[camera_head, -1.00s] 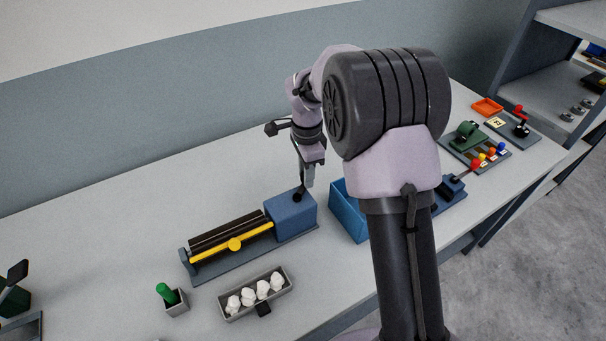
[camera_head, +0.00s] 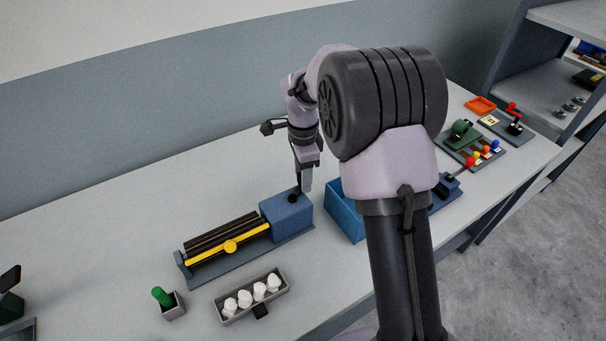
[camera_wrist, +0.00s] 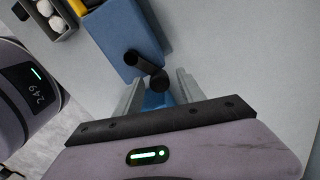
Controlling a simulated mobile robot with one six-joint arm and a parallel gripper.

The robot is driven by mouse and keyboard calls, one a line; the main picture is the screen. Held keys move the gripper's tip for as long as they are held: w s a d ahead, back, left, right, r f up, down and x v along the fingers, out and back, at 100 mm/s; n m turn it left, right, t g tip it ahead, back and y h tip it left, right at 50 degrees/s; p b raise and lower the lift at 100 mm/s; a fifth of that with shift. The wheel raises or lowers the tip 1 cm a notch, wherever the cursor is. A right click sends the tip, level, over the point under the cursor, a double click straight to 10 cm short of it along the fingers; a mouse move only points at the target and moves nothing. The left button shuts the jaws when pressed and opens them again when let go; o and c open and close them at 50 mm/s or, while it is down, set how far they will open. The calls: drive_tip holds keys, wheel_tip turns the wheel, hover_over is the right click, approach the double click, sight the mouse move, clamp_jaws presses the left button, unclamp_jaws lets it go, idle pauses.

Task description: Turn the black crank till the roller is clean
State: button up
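The carding device (camera_head: 231,262) stands on the table with a blue box (camera_head: 283,217) at its right end. Its dark ridged roller (camera_head: 215,236) lies behind a yellow bar (camera_head: 250,236). No white fibre can be made out on the roller at this size. The black crank (camera_head: 294,198) is on the blue box. In the wrist view the crank (camera_wrist: 140,63) reaches from the box's edge to a round black knob between my fingers. My gripper (camera_wrist: 159,84) is open, with gaps showing beside the knob. In the head view it points down at the crank.
A grey tray (camera_head: 231,318) with several white tufts lies in front of the device. A green-handled tool stands in a grey cup (camera_head: 173,308). A blue bin (camera_head: 344,214) stands close right. Lever and button panels (camera_head: 470,146) lie farther right. Table behind the device is clear.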

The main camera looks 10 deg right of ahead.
wheel_tip(320, 180, up, 17)
drive_tip(key=p, duration=0.5)
drive_tip(key=shift+r+p, duration=0.2)
drive_tip(key=shift+p, duration=0.15)
idle(0.4)
drive_tip(key=s+a+r+n+t+y+b, duration=0.15)
drive_tip(key=s+n+t+b, duration=0.45)
drive_tip(key=s, duration=1.4)
drive_tip(key=s+a+f+n+b, duration=0.1)
drive_tip(key=s+f+n+b, duration=0.2)
drive_tip(key=s+f+n, duration=0.2)
drive_tip(key=s+n, duration=0.2)
drive_tip(key=s, duration=0.1)
drive_tip(key=shift+s+a+f, duration=0.15)
drive_tip(key=shift+s+f, duration=0.1)
drive_tip(key=shift+s, duration=0.15)
drive_tip(key=shift+y, duration=0.25)
drive_tip(key=shift+c, duration=0.4)
